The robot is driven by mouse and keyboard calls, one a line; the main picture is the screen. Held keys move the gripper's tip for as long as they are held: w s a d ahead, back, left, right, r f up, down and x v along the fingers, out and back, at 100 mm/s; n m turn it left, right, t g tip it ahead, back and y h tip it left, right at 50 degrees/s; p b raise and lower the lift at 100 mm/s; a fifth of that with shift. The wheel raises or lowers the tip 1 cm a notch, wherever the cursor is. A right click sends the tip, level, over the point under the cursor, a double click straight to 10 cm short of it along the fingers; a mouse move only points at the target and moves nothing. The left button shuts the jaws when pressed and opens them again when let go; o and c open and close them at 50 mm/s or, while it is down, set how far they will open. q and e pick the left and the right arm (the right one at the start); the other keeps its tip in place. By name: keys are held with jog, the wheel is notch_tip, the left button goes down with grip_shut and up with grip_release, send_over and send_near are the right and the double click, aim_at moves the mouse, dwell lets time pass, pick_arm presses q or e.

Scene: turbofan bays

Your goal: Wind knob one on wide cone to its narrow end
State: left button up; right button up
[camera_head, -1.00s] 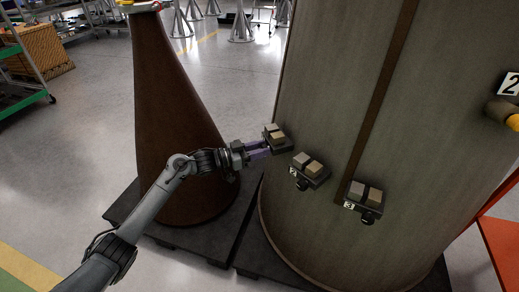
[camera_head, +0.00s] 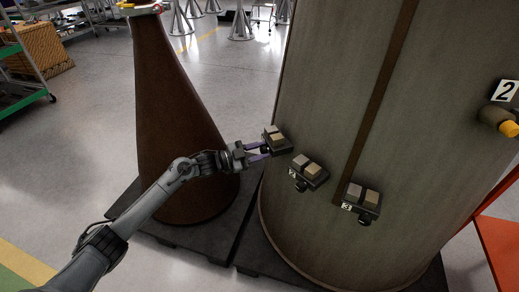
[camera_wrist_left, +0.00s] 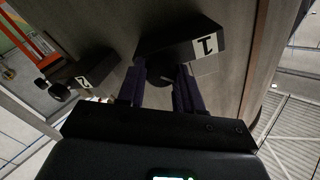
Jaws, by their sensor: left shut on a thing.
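The wide grey cone (camera_head: 325,90) stands upright at right in the head view, with dark numbered blocks on its wall. The block labelled 1 (camera_head: 277,140) is at its left edge, carrying a grey and a tan pad on top. Its "1" label shows in the wrist view (camera_wrist_left: 205,46). Below it is the dark round knob one (camera_wrist_left: 160,72), partly hidden by my fingers. My left gripper (camera_head: 265,151) reaches in from the left and is shut on the knob. Its purple fingers (camera_wrist_left: 158,88) lie on either side of it. My right gripper is not in view.
Block two (camera_head: 308,172) and block three (camera_head: 361,200) sit close to the right, each with a knob below. A yellow-tipped fitting (camera_head: 500,121) juts out at far right. A brown cone (camera_head: 175,110) stands behind my left arm. Dark pallets (camera_head: 165,232) lie under the cones.

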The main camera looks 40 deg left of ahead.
pick_arm(q)
jog(key=m, duration=0.6)
jog(key=shift+f+m, duration=0.1)
jog(key=shift+m, duration=0.2)
jog(key=shift+f+m+b, duration=0.15)
jog(key=shift+m+b, duration=1)
jog(key=shift+m, duration=3.9)
jog(key=shift+f+m+b, duration=0.1)
jog(key=shift+m+b, duration=1)
jog(key=shift+m, duration=3.95)
jog(key=o, duration=1)
jog(key=shift+o, duration=0.2)
jog(key=shift+a, duration=0.1)
